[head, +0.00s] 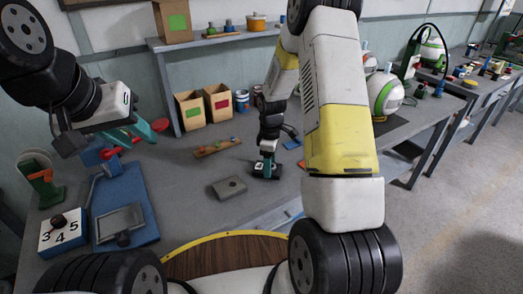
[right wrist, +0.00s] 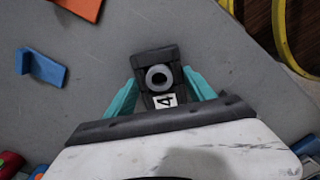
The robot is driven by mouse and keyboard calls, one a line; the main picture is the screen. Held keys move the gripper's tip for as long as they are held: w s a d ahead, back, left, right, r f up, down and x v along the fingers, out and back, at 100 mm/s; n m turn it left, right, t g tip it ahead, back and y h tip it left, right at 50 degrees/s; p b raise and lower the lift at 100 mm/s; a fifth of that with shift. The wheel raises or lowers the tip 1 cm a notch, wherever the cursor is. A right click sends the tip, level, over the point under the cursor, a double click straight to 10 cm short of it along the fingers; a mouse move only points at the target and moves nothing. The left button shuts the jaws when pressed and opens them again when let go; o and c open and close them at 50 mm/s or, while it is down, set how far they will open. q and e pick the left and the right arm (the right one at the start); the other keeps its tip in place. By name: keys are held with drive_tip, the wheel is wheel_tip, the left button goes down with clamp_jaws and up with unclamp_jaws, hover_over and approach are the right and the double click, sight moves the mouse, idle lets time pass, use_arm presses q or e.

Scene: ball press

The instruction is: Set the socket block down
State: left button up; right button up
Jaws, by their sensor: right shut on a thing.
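The socket block (right wrist: 157,72) is dark, with a grey ring around a hole and a white label reading 4. In the right wrist view it sits between the teal fingers of my right gripper (right wrist: 160,92), which is shut on it. In the head view the socket block (head: 266,171) is low over the middle of the grey table; I cannot tell whether it touches the top. My right gripper (head: 268,156) points down onto it. My left gripper (head: 136,134) is open and empty, above the blue press (head: 140,205) at the left.
A flat grey block (head: 229,188) lies left of the socket block, and a wooden strip (head: 216,147) with small balls lies behind. A blue angled piece (right wrist: 41,67) and an orange piece (right wrist: 82,7) are nearby. A numbered box (head: 62,233) stands front left.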

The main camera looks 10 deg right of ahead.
drive_tip(key=shift+f, duration=0.1)
drive_tip(key=o, duration=1.4)
drive_tip(key=shift+o, duration=0.2)
drive_tip(key=s+r+m+t, duration=0.1)
drive_tip(key=s+r+m, duration=0.1)
drive_tip(key=r, duration=0.9)
drive_tip(key=s+r+m+t, duration=0.1)
drive_tip(key=s+r, duration=0.2)
drive_tip(key=r, duration=0.8)
drive_tip(key=s+a+r+m+t+y, duration=0.1)
drive_tip(key=s+r+m, duration=0.3)
drive_tip(key=s, duration=0.5)
drive_tip(key=s+a+r+m+t+y, duration=0.1)
drive_tip(key=s+r+m, duration=0.4)
drive_tip(key=s, duration=0.5)
wheel_tip(320, 180, up, 2)
drive_tip(key=shift+a+r+t, duration=0.1)
drive_tip(key=shift+a+t, duration=0.4)
drive_tip(key=shift+t, duration=0.6)
drive_tip(key=shift+s, duration=0.1)
